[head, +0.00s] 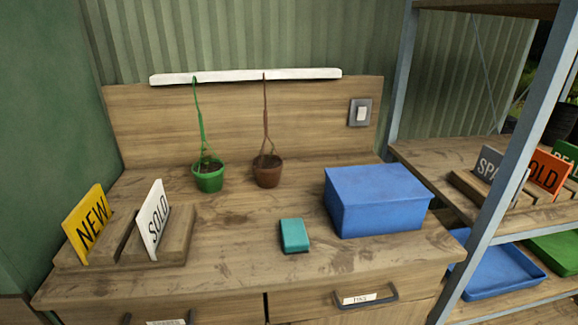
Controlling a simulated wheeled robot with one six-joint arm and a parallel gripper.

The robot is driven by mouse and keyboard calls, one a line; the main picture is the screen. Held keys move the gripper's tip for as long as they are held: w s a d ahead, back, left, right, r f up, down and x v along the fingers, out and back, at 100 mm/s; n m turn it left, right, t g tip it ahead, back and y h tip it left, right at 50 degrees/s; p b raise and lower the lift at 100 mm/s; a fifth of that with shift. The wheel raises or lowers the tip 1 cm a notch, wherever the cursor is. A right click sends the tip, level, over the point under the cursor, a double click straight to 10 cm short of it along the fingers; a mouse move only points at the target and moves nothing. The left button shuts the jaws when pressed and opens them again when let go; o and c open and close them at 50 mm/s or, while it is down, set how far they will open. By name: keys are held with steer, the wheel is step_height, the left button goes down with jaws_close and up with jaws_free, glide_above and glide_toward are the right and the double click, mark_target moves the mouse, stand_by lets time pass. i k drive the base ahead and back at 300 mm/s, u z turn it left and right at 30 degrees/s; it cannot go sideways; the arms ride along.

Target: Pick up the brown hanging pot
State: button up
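The brown hanging pot (268,172) hangs by a brown cord from a white rail (245,75) on the wooden back panel. It is upright, close to or on the worktop; I cannot tell if it touches. Dark soil shows at its top. A green hanging pot (208,178) with a green cord and a small plant hangs to its left from the same rail. My gripper is not in view.
A blue box (377,200) stands right of the brown pot, and a teal block (294,235) lies in front. Yellow NEW (88,223) and white SOLD (154,219) signs stand in a wooden holder at left. A metal-framed shelf (494,190) stands at right. The worktop's middle is mostly clear.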

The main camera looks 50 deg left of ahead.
mark_target(267, 169)
steer(key=i, duration=1.4)
steer(key=u, duration=3.15)
